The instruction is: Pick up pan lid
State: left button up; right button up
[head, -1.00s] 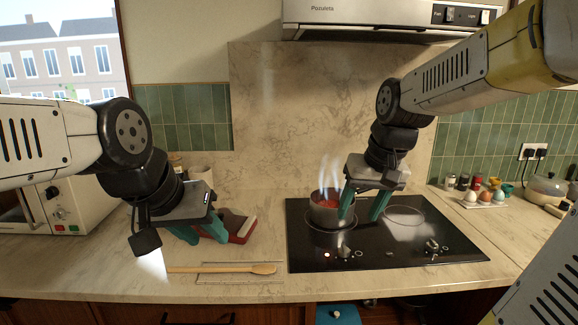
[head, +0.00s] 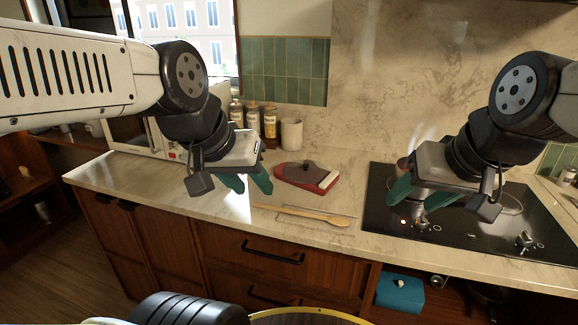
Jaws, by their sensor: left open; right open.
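No pan lid is clearly identifiable in the head view. A dark, low shape with a raised middle (head: 309,167) lies on a red and white item (head: 325,182) on the counter; I cannot tell whether it is a lid. My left gripper (head: 250,188) is open and empty, above the counter to the left of that item. My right gripper (head: 418,199) is open over the left part of the black hob (head: 465,238). It hides most of the small pot (head: 403,163), whose rim shows behind the fingers.
A wooden spoon (head: 300,214) lies near the counter's front edge. Jars (head: 269,122) and a pale cup (head: 291,134) stand at the back. A microwave (head: 140,135) is at left. A blue box-like thing (head: 398,293) sits on the open shelf below. The counter's left part is clear.

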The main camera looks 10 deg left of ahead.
aim_at(302, 172)
jog(key=u, duration=0.2)
jog(key=z, duration=0.95)
jog(key=i+j, duration=0.4)
jog(key=j, duration=0.2)
